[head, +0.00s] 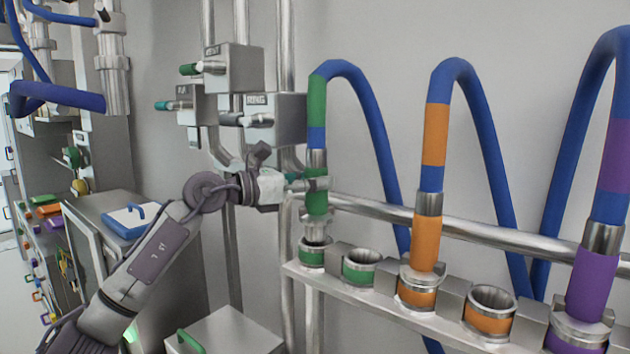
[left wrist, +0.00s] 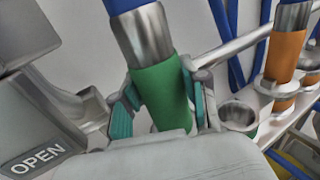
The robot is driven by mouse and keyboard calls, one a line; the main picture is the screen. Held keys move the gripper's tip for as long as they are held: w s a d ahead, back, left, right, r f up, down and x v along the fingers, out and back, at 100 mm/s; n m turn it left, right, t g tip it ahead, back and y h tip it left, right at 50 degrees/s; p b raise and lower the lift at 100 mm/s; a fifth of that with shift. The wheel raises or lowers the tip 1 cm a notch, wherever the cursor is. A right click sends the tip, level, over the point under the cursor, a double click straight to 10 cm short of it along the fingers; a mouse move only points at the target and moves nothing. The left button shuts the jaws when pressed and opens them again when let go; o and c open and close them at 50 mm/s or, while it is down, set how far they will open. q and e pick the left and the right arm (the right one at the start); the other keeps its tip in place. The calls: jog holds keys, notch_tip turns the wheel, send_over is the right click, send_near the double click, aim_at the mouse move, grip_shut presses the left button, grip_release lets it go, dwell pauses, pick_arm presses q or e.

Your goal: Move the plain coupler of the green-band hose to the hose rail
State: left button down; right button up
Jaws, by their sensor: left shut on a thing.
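The green-band hose (head: 317,100) is blue with a green band and arches up and over behind the rail. Its coupler (head: 317,200) has a green body under a metal collar and stands roughly upright. My left gripper (head: 310,185) is shut on the green body. In the left wrist view, the coupler (left wrist: 160,88) sits between the teal-padded fingers. Its metal lower end is at the mouth of the leftmost green-ringed socket (head: 312,255) on the hose rail (head: 385,309); how deep it sits I cannot tell. A second green-ringed socket (head: 360,268) beside it is empty. My right gripper is not in view.
An orange coupler (head: 426,245) and a purple coupler (head: 594,285) stand in the rail to the right. An empty orange-ringed socket (head: 489,310) lies between them. Valve boxes (head: 235,70) and pipes are behind my left arm. A grey box (head: 230,335) stands below.

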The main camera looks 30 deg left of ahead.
aim_at(307, 204)
pick_arm(q)
jog(key=shift+f+b, duration=1)
jog(key=shift+f, duration=0.05)
jog(key=shift+s, duration=0.1)
jog(key=shift+f, duration=0.15)
jog(key=shift+f+b, duration=0.35)
jog(key=shift+b, duration=0.1)
jog(key=shift+f+b, duration=0.6)
jog(key=shift+f, duration=0.1)
dwell(0.8)
